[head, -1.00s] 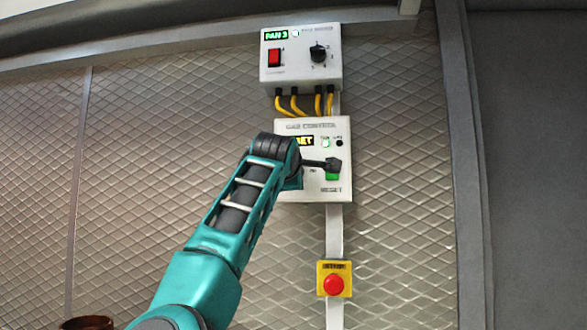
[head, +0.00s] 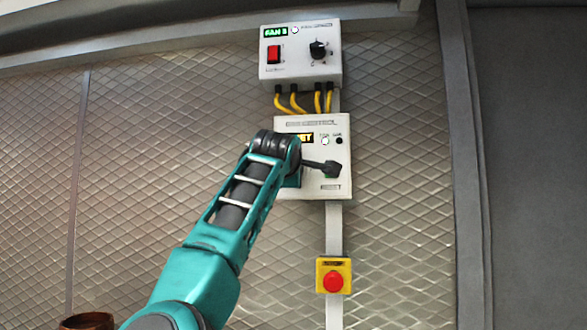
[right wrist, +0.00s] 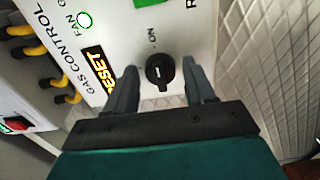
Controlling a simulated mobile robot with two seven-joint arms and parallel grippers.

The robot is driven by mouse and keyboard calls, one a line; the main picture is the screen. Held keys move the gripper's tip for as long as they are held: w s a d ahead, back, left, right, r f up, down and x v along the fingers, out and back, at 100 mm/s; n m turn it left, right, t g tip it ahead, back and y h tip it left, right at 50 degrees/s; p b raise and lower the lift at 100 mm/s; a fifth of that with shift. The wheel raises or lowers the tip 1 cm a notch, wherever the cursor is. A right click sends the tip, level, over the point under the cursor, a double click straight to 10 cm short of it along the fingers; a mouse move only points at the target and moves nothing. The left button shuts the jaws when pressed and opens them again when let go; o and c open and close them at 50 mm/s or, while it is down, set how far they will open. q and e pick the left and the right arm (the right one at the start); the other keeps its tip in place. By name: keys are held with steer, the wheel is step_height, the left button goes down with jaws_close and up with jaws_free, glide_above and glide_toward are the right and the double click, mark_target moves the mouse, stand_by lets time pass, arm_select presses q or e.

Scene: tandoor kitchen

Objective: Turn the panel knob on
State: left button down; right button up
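The white gas control panel (head: 313,186) hangs on the wall in the head view. Its amber display (right wrist: 102,73) reads RESET in the right wrist view. A black knob (right wrist: 160,72) is on the panel in that view, with the word ON printed beyond it. My right gripper (right wrist: 160,66) is open, with one finger on each side of the knob and a small gap showing at each. In the head view the right gripper (head: 330,167) is at the panel's face, and the knob is hidden. My left gripper is not in view.
Above is another white box (head: 292,71) with a red switch (head: 274,54) and a black dial (head: 318,50); yellow cables (head: 298,103) hang between the boxes. Below is a yellow box with a red button (head: 333,281). A green button (right wrist: 152,3) lies just beyond the knob.

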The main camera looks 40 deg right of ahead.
steer(key=shift+o, duration=0.6)
steer(key=b+v, duration=0.4)
steer(key=v, duration=0.9)
steer(key=shift+b, duration=0.35)
steer(key=shift+w, duration=0.15)
